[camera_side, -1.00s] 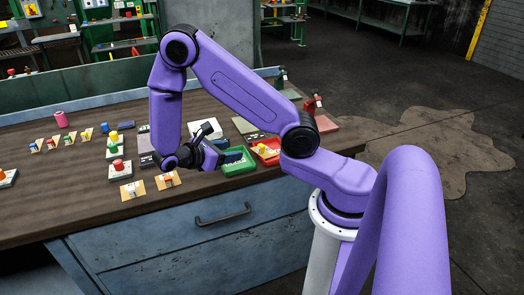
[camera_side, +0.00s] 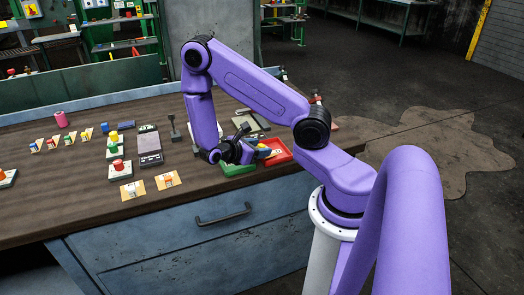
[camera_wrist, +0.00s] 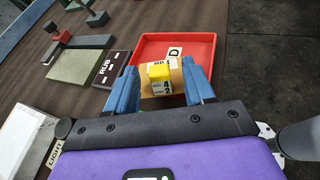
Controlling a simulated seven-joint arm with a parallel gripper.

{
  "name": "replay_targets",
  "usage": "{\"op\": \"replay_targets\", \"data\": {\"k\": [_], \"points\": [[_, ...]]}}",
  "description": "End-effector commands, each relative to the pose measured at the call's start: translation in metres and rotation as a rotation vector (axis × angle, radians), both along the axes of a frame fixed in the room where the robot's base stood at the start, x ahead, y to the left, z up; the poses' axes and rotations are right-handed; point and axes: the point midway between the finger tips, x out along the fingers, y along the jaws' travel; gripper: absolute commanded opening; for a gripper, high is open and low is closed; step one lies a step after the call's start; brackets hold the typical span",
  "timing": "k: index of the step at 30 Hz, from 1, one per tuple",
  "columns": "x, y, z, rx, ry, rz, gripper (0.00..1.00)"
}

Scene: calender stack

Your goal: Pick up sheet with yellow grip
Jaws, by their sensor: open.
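The tan sheet (camera_wrist: 174,68) has a block-shaped yellow grip (camera_wrist: 159,72) with a printed white label below it. It lies at the near part of the red tray (camera_wrist: 206,42), apparently inside it. My gripper (camera_wrist: 159,67) is open, with its blue fingers on either side of the sheet and grip. A gap shows beside the grip; whether the fingers touch the sheet's edges I cannot tell. In the side view my gripper (camera_side: 262,150) is low over the left part of the red tray (camera_side: 283,155), and a bit of the yellow grip (camera_side: 263,146) shows there.
A green tray (camera_side: 238,169) stands just left of the red tray. Two tan sheets (camera_side: 132,190) (camera_side: 167,180) lie near the table's front edge.

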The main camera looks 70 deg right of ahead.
Motion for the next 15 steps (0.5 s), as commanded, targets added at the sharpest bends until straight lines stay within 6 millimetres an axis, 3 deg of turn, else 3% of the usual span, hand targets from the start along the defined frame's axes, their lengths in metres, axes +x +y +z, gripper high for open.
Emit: {"op": "replay_targets", "data": {"k": [4, 11, 12, 15], "points": [[-0.0048, -0.0111, -0.0049, 0.000, 0.001, -0.002, 0.53], [-0.0048, -0.0124, -0.0056, 0.001, -0.001, 0.001, 0.53], [-0.0048, -0.0124, -0.0056, 0.001, -0.001, 0.001, 0.50], [-0.0048, -0.0123, -0.0055, 0.001, -0.001, 0.001, 0.17]]}}
